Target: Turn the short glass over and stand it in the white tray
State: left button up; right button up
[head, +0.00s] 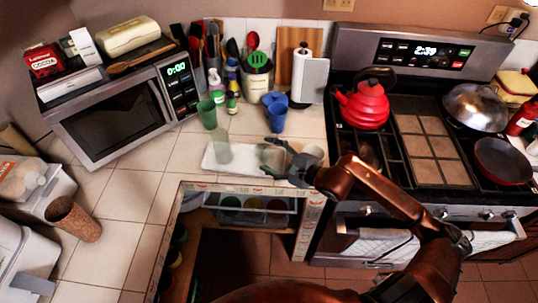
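The white tray (238,172) lies on the tiled counter at the middle. A clear glass (222,147) stands upright at its left part. A second clear, shorter-looking glass (272,157) is at the tray's right end, at the fingers of my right gripper (276,152). The gripper reaches in from the right, its dark upper finger along the glass's top side. The glass is see-through and partly covered, so its tilt and whether the fingers press on it are unclear. My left gripper is out of view.
Behind the tray are a green cup (207,114) and blue cups (276,114). A white cup (313,154) is close to my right wrist. The stove (425,150) is right, the microwave (115,115) left. The front-left counter is mostly free, beside a brown cup (74,219).

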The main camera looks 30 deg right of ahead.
jog(key=shift+o, duration=1)
jog(key=v, duration=1.2)
